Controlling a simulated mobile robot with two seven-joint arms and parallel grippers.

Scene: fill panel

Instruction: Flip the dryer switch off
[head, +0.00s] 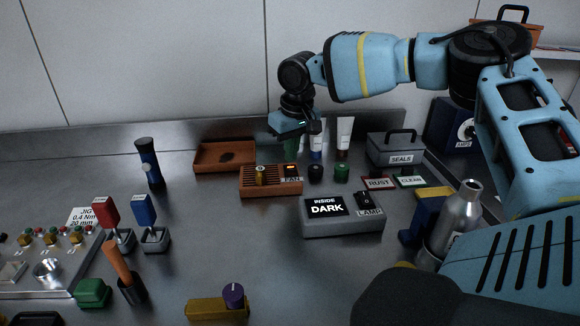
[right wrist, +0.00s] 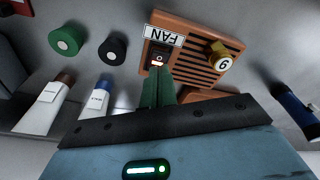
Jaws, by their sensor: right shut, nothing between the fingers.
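No label reading dryer shows. The orange slatted FAN box (head: 270,187) has a black rocker switch (head: 291,170) with a lit orange-red part and a brass knob (head: 259,175). In the right wrist view the FAN box (right wrist: 205,45) appears upside down, with its rocker switch (right wrist: 158,56) beside the label. My right gripper (head: 291,152) is shut and empty, pointing down above and behind the FAN switch. In the right wrist view its green fingertips (right wrist: 159,72) lie close to the lit end of the switch; contact cannot be told. My left gripper is not in view.
A grey LAMP box (head: 343,226) with a DARK display stands in front right. A black knob (head: 315,173) and green knob (head: 341,172) stand just right of the FAN box. Tubes (head: 344,133) stand behind; an orange tray (head: 224,156) lies behind left.

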